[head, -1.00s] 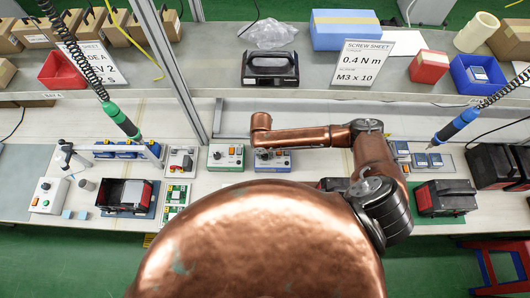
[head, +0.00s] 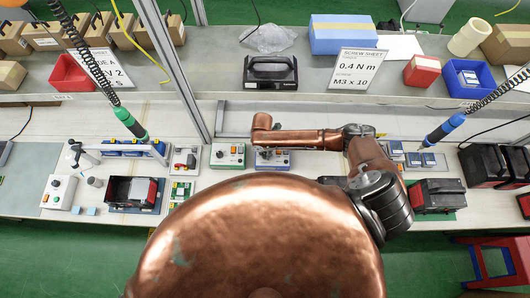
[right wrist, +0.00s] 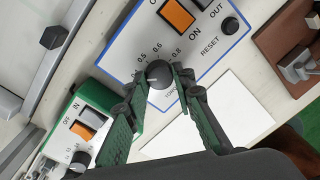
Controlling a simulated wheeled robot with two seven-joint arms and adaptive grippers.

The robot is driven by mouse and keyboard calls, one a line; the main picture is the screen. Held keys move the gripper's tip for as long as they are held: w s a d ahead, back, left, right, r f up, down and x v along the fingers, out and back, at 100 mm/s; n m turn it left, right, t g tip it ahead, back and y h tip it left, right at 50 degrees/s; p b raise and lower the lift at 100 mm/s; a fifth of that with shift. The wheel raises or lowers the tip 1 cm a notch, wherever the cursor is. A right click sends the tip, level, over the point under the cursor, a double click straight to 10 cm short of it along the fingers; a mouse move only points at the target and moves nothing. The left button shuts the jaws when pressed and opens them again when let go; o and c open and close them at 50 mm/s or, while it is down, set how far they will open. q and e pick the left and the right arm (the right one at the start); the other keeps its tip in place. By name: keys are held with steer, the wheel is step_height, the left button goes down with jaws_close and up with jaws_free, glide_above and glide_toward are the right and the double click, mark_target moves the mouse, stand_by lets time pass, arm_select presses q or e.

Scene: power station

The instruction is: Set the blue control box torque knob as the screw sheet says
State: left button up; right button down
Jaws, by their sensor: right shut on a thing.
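The blue control box (head: 272,160) stands on the bench, a white-topped box with a blue edge, partly hidden by my right arm. In the right wrist view its panel (right wrist: 200,45) shows an orange switch and a black torque knob (right wrist: 158,74). My right gripper (right wrist: 160,82) is shut on that knob, one finger on each side. The knob's white mark points left, toward a partly hidden number that looks like 0.4; 0.5, 0.6 and 0.8 are readable. The screw sheet (head: 358,69) on the shelf reads 0.4 N m, M3 x 10. My left gripper is out of view.
A green control box (head: 228,156) stands just left of the blue one; it also shows in the right wrist view (right wrist: 95,100). A green screwdriver (head: 130,122) and a blue one (head: 443,129) hang on coiled cords. A white sheet (right wrist: 220,110) lies beside the blue box.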

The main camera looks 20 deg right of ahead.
mark_target(264, 154)
steer(key=shift+d, duration=0.1)
steer(key=c, duration=1.6)
jaws_free()
steer(key=shift+r, duration=0.1)
steer(key=r, duration=1.1)
steer(key=shift+w+a+r, duration=0.2)
steer(key=shift+w+r, duration=0.1)
steer(key=shift+r, duration=0.1)
